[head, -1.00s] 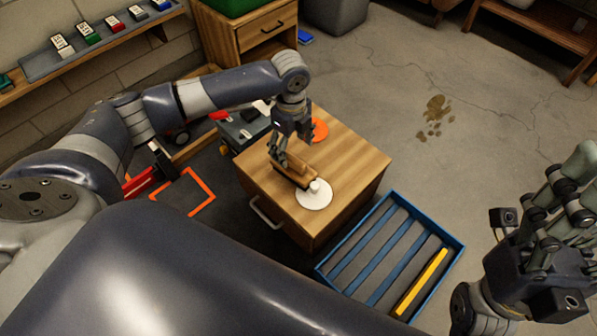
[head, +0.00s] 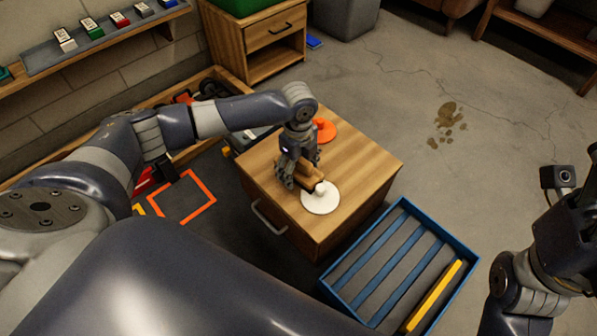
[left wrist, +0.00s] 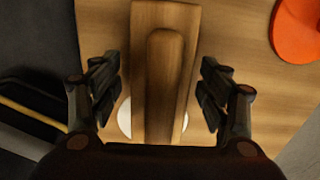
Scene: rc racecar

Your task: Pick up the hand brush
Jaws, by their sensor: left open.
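The hand brush (head: 316,177) is brown and wooden and lies on top of the wooden cabinet (head: 358,168). In the left wrist view the brush (left wrist: 165,60) runs lengthwise up the picture, with a raised handle along its middle. My left gripper (head: 300,180) is over the brush from above. In the left wrist view its open fingers (left wrist: 160,95) stand on either side of the brush, with a gap at each side. The brush's bristles are hidden. My right gripper is cut off at the right edge of the head view, and its fingers are not visible.
A white disc (head: 320,201) with a knob lies by the brush's near end. An orange disc (head: 325,129) lies further back on the cabinet top. A blue tray (head: 335,287) with slots and a yellow bar (head: 434,296) stands at the right front. Open floor lies to the right.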

